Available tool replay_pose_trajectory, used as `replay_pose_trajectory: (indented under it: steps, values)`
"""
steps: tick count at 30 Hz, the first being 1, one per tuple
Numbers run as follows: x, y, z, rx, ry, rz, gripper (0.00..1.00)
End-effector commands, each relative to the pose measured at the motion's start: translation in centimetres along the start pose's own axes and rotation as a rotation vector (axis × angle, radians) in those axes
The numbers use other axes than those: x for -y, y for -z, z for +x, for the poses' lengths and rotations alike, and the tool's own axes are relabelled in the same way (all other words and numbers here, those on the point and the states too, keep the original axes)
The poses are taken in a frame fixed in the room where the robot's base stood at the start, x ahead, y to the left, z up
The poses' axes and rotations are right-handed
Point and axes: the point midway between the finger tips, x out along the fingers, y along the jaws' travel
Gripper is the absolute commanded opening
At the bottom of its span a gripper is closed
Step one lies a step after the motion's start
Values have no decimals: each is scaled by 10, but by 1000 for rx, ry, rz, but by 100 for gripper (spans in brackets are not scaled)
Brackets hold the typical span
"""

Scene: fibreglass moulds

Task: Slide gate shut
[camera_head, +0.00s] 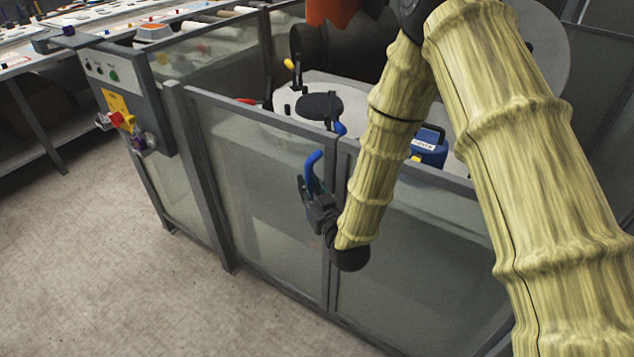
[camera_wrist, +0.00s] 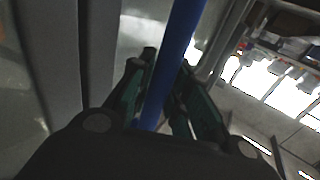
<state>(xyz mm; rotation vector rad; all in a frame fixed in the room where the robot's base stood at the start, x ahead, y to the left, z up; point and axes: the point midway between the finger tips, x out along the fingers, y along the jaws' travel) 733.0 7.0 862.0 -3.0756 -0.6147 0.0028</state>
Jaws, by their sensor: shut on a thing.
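The gate is a grey-framed clear panel (camera_head: 268,185) in the low enclosure in front of me. Its blue handle (camera_head: 313,168) stands near the upright where two panels meet. My gripper (camera_head: 313,192) is at this handle, in front of the panel. In the wrist view the blue handle (camera_wrist: 178,60) runs between the two green-padded fingers, and my gripper (camera_wrist: 160,95) is shut on it. The panels meet or overlap near my gripper; I cannot tell whether a gap is left there. My arm hides part of the panel on the right.
A control box (camera_head: 125,95) with a red and yellow switch hangs at the enclosure's left corner. Inside are a round dark disc (camera_head: 320,105) and a blue box (camera_head: 428,148). A cluttered bench (camera_head: 40,50) stands at the back left. The floor (camera_head: 130,260) at front left is clear.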

Motion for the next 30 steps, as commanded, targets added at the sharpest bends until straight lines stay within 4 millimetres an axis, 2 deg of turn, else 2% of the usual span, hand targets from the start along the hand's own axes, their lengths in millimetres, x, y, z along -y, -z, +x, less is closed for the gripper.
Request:
replay_pose_trajectory:
  steps: [12,13,16,17,26,30]
  values:
    - [-1,0,-3,1,2,0,0]
    - [-1,0,-3,1,2,0,20]
    - [-1,0,-3,1,2,0,38]
    - [-1,0,-3,1,2,0,41]
    - [2,0,-2,0,7,0,41]
    - [2,0,-10,2,7,0,41]
